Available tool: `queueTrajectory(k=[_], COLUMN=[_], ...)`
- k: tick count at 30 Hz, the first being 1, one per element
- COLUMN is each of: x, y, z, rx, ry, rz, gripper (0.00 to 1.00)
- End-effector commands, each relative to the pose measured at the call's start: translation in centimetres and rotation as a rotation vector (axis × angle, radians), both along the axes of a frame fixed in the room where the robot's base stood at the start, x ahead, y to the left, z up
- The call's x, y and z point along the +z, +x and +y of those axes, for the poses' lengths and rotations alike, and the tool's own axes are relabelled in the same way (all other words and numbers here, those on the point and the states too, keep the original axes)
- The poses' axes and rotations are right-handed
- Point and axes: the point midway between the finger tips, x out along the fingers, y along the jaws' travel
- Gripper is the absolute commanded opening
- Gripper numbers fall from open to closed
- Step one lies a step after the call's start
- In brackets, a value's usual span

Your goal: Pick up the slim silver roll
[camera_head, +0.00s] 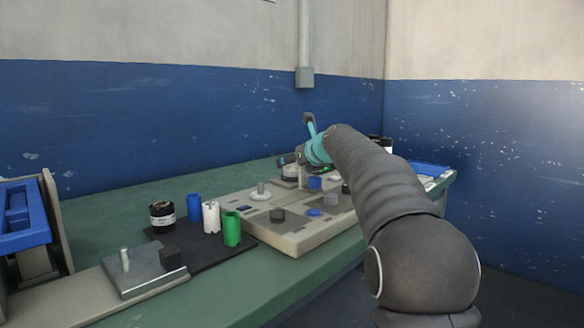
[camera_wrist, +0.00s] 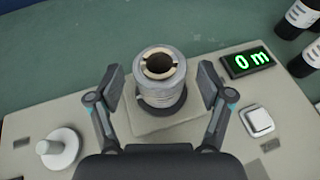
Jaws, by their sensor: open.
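A silver-grey roll (camera_wrist: 162,75) with a hollow core stands upright on a square plate of the machine in the wrist view. A dark ring shows at its foot. In the head view a silver roll (camera_head: 290,172) stands on the machine below my gripper, partly hidden by it. My gripper (camera_wrist: 163,84) is open. One finger is at the left of the roll and one at its right, with a visible gap on each side. My arm hides part of the machine in the head view.
The pale machine (camera_head: 290,238) sits on a green table (camera_head: 125,212). A display reads "0 m" (camera_wrist: 248,60) beside a white switch (camera_wrist: 257,121). A spindle with a white flange (camera_wrist: 60,148) stands left. Blue (camera_head: 194,207), white (camera_head: 211,217) and green (camera_head: 231,229) cylinders stand on a dark mat.

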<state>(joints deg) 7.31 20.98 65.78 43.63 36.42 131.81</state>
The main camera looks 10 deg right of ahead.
Motion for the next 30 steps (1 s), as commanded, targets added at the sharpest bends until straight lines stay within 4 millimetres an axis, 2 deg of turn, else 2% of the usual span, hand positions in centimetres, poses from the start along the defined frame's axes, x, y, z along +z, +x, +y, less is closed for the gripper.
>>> queueTrajectory(k=[8, 16, 25, 30], x=[-0.1, -0.1, 0.1, 1.0], y=[0.3, 0.2, 0.2, 0.2], z=[0.1, 0.1, 0.1, 0.1], rx=[0.000, 0.000, 0.000, 0.001], ry=[-0.001, -0.001, -0.001, -0.001], rz=[-0.001, -0.001, -0.001, -0.002], gripper=[0.79, 0.12, 0.12, 0.12])
